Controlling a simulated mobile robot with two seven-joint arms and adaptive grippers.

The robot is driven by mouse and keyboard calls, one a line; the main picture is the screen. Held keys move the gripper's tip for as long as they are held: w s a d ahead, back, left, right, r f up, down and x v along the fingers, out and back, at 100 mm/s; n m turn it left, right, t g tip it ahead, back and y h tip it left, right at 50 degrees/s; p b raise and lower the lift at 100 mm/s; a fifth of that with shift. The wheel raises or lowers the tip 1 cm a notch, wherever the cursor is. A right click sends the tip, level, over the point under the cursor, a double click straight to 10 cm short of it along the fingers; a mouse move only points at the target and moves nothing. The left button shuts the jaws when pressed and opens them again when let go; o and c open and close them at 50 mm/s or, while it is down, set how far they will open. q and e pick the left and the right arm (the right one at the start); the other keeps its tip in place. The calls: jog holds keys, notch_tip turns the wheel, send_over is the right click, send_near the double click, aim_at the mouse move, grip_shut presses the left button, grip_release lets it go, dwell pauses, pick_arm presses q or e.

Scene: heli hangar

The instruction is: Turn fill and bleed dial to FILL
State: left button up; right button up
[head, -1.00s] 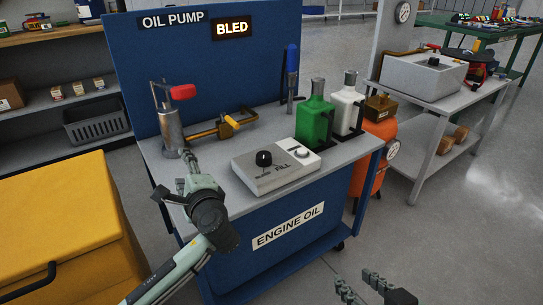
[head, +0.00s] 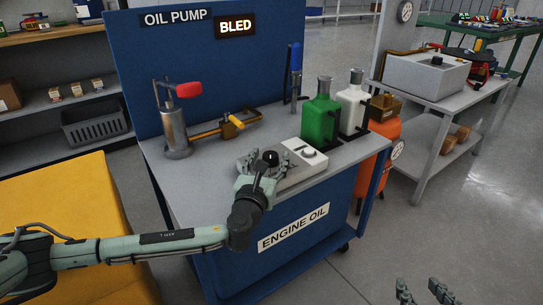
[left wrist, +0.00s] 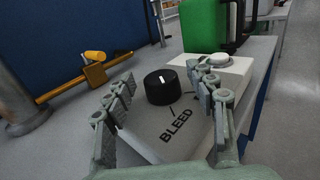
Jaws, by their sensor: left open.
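The fill and bleed dial is a black round knob (head: 270,157) on a light grey box (head: 306,170) on the blue cart. In the left wrist view the knob (left wrist: 161,87) has a white mark on its upper face. The word BLEED is printed on the box on the near side; a second label is mostly hidden by a finger. My left gripper (head: 265,166) is open at the box, its fingers apart on the knob's left and right. I cannot tell whether they touch it. My right gripper (head: 422,288) is open and empty, low at the front right.
A metal pump with a red handle (head: 188,90), a green bottle (head: 320,118) and a white bottle (head: 352,107) stand around the box. A yellow chest (head: 60,195) is at left.

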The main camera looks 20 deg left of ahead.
pick_arm(q)
jog(key=shift+w, duration=0.95)
pick_arm(e)
jog(key=shift+w+a+r+t, duration=0.15)
jog(key=shift+a+r+t, duration=0.15)
jog(key=shift+r, duration=0.1)
pick_arm(q)
jog(key=shift+c, duration=0.6)
